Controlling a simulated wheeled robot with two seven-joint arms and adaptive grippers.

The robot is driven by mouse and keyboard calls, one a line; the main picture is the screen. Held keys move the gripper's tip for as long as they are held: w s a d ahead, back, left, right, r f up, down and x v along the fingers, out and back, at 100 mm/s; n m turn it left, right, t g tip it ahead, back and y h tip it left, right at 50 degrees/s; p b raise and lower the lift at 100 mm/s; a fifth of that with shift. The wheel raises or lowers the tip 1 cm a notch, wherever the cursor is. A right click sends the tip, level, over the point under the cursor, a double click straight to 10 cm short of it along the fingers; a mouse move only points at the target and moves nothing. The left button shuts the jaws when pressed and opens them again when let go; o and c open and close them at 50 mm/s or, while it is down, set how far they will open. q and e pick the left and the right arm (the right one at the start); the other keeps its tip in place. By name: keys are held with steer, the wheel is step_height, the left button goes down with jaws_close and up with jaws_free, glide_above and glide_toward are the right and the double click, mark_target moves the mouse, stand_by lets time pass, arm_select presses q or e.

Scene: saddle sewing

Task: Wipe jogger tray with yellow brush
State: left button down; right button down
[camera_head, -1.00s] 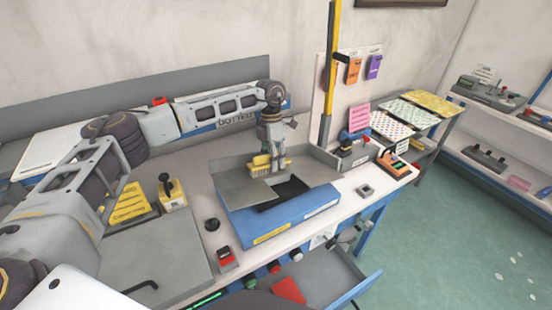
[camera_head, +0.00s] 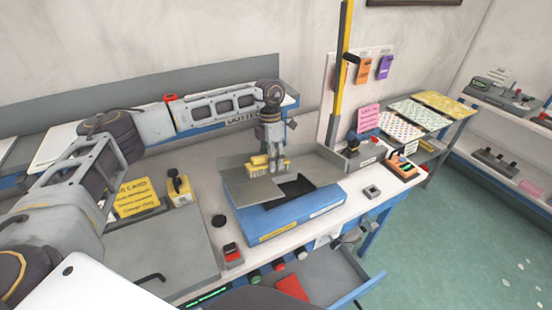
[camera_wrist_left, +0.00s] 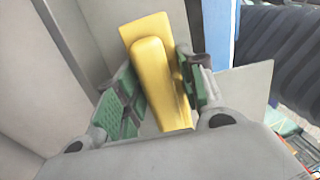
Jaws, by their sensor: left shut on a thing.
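The yellow brush (camera_head: 258,161) is held in my left gripper (camera_head: 273,160), bristles down, at the grey surface of the jogger tray (camera_head: 255,188). I cannot tell whether the bristles touch the tray. In the left wrist view the yellow brush (camera_wrist_left: 156,75) sits between the two green-padded fingers of my left gripper (camera_wrist_left: 158,98). The jogger tray is a grey plate with raised back walls and a dark opening, on a blue base (camera_head: 295,217). My right gripper is not in view.
A yellow block with a black lever (camera_head: 179,190) and a yellow sign (camera_head: 137,198) stand left of the tray. A red button box (camera_head: 232,253) is at the front. A yellow-and-black post (camera_head: 341,75) rises behind. An open drawer (camera_head: 335,275) juts out below.

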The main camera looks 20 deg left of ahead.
mark_target(263, 156)
arm_select(q)
steer(key=shift+s+a, duration=0.15)
stand_by(0.3)
steer(key=shift+s+a+r+p, duration=0.15)
steer(key=shift+s+a, duration=0.4)
steer(key=shift+s+a+r+p, duration=0.15)
steer(key=shift+s+a, duration=0.35)
steer(key=shift+s, duration=0.05)
steer(key=shift+w+r, duration=0.1)
steer(key=shift+r, duration=0.05)
steer(key=shift+w+p+v, duration=0.2)
steer(key=shift+p+v, duration=1.25)
steer(key=shift+v, duration=1.4)
steer(key=shift+d, duration=0.15)
steer(key=shift+p+v, duration=0.75)
steer(key=shift+v, duration=0.7)
